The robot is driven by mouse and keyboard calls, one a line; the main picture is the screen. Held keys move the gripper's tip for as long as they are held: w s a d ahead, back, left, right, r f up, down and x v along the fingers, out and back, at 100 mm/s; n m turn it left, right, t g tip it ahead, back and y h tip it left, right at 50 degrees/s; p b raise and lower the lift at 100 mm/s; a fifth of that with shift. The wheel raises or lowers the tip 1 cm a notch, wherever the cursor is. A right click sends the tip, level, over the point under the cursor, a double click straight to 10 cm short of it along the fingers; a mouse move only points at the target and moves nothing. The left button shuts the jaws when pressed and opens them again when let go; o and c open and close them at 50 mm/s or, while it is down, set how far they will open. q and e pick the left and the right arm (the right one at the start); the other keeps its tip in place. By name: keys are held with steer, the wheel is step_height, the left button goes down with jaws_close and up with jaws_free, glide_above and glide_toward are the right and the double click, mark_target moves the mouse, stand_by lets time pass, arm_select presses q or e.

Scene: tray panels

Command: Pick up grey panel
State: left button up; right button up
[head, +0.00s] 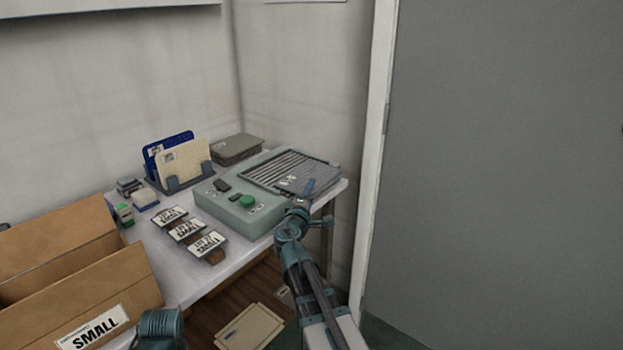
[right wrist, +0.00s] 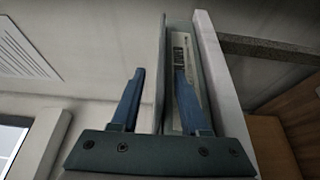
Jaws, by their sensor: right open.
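A grey ribbed panel (head: 275,166) lies flat on top of the grey-green machine (head: 225,207) at the right end of the table. No panel is clearly held. My left gripper is not in view.
A rack (head: 183,183) holds a blue panel (head: 155,147) and a cream panel (head: 186,157). Several labelled small pieces (head: 187,229) lie left of the machine on the white table (head: 240,262). A cardboard box (head: 95,290) marked SMALL stands front left. A grey door (head: 510,170) is right.

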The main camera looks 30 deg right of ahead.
steer(key=shift+x, duration=1.15)
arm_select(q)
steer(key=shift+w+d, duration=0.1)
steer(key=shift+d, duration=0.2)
arm_select(e)
steer(key=shift+s+a, duration=0.1)
jaws_close()
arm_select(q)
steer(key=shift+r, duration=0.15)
arm_select(e)
steer(key=shift+r, duration=0.1)
